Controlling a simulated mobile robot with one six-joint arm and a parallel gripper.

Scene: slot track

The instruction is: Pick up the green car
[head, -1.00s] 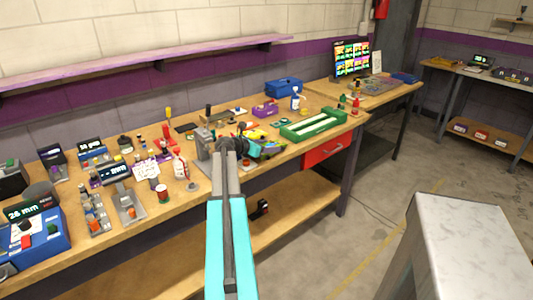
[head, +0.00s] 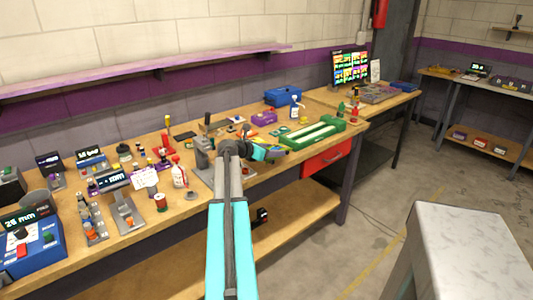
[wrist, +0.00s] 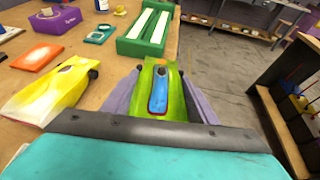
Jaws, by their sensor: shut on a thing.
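The green car (wrist: 177,100), with a blue panel and a yellowish nose, shows in the wrist view between the two purple fingers of my gripper (wrist: 160,100). My gripper is shut on it. The car's rear is hidden behind the gripper body. In the head view my gripper (head: 262,153) is over the front part of the workbench, and the car is small and partly hidden there. A gap under the car cannot be judged clearly.
A yellow car (wrist: 48,84) lies on the bench left of the green car, with an orange flat piece (wrist: 37,57) behind it. A green tray with white strips (head: 313,133) stands behind. Several tools and bottles crowd the bench (head: 240,187). Open floor lies to the right.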

